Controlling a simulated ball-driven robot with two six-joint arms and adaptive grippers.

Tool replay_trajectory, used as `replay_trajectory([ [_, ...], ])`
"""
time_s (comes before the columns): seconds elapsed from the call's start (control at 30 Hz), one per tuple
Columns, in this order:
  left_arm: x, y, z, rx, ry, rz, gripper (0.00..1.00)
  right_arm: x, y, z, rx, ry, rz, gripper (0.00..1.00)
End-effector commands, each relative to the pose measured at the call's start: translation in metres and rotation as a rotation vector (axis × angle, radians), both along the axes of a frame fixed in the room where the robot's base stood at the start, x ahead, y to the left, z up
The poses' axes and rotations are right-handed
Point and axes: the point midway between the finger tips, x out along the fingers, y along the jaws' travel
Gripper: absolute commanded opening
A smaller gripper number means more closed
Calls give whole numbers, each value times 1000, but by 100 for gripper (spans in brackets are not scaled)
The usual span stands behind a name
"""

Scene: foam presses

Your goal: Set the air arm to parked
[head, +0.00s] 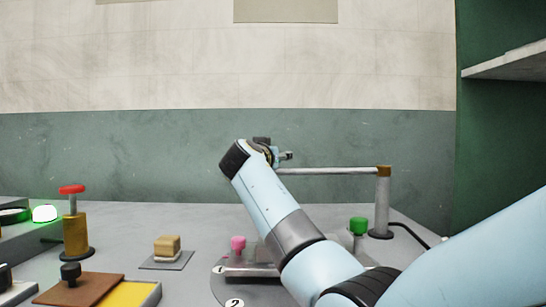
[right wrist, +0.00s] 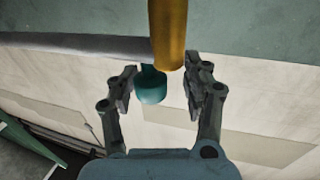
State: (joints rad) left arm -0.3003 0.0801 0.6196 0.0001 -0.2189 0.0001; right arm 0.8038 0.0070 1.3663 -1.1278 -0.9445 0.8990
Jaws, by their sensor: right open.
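The air arm (head: 330,171) is a pale horizontal bar on a grey post (head: 382,205) with a brass-coloured joint, at the right of the bench in the head view. Its bar runs left to my right gripper (head: 284,156), which partly hides its far end. In the right wrist view my right gripper (right wrist: 158,88) is open. A teal knob (right wrist: 151,88) lies between its fingers, with gaps on both sides. A brass-coloured cylinder (right wrist: 168,30) stands just beyond the knob. I cannot tell whether any finger touches them. My left gripper is not in view.
Below my right arm are a grey numbered disc (head: 222,285), a pink knob (head: 238,243) and a green knob (head: 358,225). At left stand a red-topped brass post (head: 76,235), a foam block (head: 167,245) on a pad and a brown board (head: 85,289). A shelf (head: 510,62) juts from the right.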

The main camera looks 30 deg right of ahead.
Motion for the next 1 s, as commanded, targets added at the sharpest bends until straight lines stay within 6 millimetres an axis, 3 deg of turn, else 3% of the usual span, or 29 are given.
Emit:
replay_trajectory([
  [0.5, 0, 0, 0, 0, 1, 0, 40, -46, 53, -1, 2, 1, 4, 49],
  [1.0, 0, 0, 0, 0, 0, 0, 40, -50, 57, 0, 1, 1, 2, 49],
])
